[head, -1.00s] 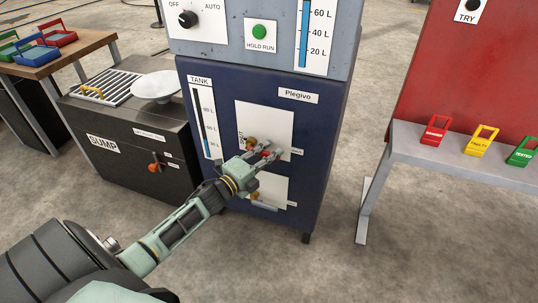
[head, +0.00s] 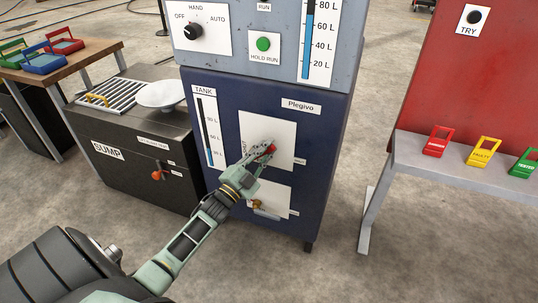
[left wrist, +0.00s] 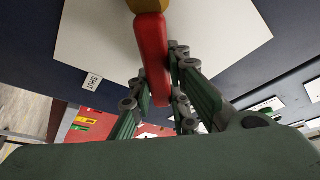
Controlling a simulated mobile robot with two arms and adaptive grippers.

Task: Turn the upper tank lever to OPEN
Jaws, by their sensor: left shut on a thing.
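The upper tank lever (head: 270,149) has a red handle and sits on the upper white plate (head: 283,124) of the dark blue tank cabinet. My left gripper (head: 263,150) is at this plate, shut on the red handle. In the left wrist view the red lever (left wrist: 152,55) runs between the two fingers from a brass hub (left wrist: 150,5) at the top edge. In the head view the gripper hides the hub and much of the lever. A SHUT label (left wrist: 92,82) is on the plate's left side. My right gripper is not in view.
Below is a second valve (head: 257,204) on its own white plate. Left stands the black sump unit (head: 115,160) with an orange-red lever (head: 157,175). Right are a grey bench (head: 405,150) with coloured tags and a red panel (head: 450,75). Floor between cabinet and bench is free.

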